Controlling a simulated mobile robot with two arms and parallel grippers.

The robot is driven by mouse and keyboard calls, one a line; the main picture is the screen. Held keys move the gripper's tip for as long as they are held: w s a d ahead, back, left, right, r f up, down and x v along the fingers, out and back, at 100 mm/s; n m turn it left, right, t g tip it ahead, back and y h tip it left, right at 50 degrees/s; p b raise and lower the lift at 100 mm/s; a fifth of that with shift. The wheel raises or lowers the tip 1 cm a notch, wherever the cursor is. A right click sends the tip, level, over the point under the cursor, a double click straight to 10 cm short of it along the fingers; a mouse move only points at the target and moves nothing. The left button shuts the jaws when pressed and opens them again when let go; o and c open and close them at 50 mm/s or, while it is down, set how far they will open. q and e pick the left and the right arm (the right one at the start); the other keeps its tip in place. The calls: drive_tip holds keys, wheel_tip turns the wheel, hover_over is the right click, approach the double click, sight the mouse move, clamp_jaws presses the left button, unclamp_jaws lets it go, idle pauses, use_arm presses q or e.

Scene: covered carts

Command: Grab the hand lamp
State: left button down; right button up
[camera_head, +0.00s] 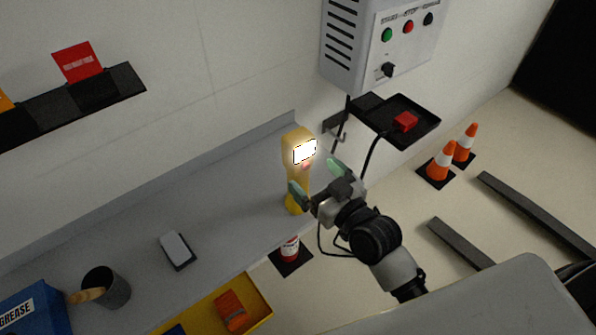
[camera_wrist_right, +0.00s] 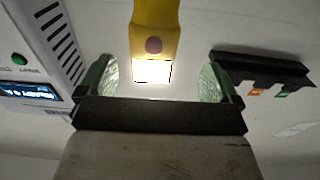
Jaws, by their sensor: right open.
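The hand lamp (camera_head: 294,172) is yellow with a lit white panel and stands upright near the right end of the grey bench. My right gripper (camera_head: 315,177) is open in front of it, its two green fingertips spread apart. In the head view one fingertip overlaps the lamp's lower body. In the right wrist view the lamp (camera_wrist_right: 153,35) shows between the two fingers of my right gripper (camera_wrist_right: 158,80), with its bright panel and a reddish button facing the camera. I cannot tell whether a finger touches it. My left gripper is in neither view.
A grey control box (camera_head: 378,45) hangs on the wall above right, with a black tray (camera_head: 425,127) below it. The bench (camera_head: 225,190) holds a dark cup (camera_head: 115,287) and a grey-topped block (camera_head: 177,250). A yellow bin (camera_head: 258,291) sits at the front; cones (camera_head: 440,163) stand right.

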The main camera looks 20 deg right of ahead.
sight(305, 158)
drive_tip(key=shift+x, duration=1.05)
drive_tip(key=shift+w+r+p, duration=0.1)
drive_tip(key=shift+w+p, duration=0.2)
drive_tip(key=shift+p, duration=0.05)
drive_tip(key=x, duration=0.1)
drive_tip(key=p+x, duration=0.2)
drive_tip(key=x, duration=0.1)
drive_tip(key=shift+w+d+r, duration=0.2)
drive_tip(key=shift+d+r, duration=0.05)
drive_tip(key=shift+r, duration=0.15)
drive_tip(key=shift+w+f, duration=0.1)
drive_tip(key=shift+w, duration=0.2)
drive_tip(key=shift+s, duration=0.15)
drive_tip(key=c, duration=1.5)
clamp_jaws()
drive_tip(key=shift+r, duration=0.2)
